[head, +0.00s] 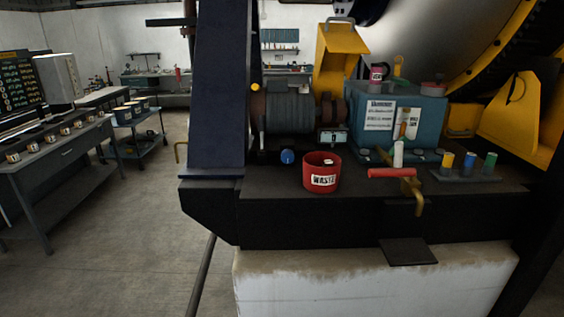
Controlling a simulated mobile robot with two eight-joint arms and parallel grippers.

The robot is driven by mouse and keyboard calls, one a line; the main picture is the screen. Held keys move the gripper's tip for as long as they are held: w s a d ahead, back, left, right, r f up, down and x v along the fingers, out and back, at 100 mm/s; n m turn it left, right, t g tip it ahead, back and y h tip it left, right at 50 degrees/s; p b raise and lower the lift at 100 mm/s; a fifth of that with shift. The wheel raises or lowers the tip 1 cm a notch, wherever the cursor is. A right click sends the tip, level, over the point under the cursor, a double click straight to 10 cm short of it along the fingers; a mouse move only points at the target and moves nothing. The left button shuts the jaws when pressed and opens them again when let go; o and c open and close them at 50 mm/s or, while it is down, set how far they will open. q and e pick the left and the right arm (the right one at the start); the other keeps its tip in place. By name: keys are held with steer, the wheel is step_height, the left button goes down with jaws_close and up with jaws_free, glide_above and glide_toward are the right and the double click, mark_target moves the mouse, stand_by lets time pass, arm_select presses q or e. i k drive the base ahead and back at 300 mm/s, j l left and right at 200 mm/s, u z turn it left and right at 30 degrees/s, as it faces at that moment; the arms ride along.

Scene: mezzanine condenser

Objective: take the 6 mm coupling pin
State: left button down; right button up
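I cannot pick out the 6 mm coupling pin with certainty. A small dark rack (466,178) at the right of the black machine base holds three upright short pieces: a yellow one (447,161), a blue one (469,163) and a green one (490,164). No size marking on them is readable. Neither of my grippers shows in the head view.
A red waste bin (321,174) stands on the black base (270,213). Right of it are a red-handled brass lever (392,173) and a white bottle (398,154). A blue gearbox (425,123) stands behind. A dark blue post (219,90) rises at left; open floor (145,220) lies beyond.

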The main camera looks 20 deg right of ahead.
mark_target(491, 160)
steer(key=z, duration=1.85)
steer(key=i+l+z, duration=0.1)
steer(key=i+l, duration=0.3)
steer(key=l, duration=0.15)
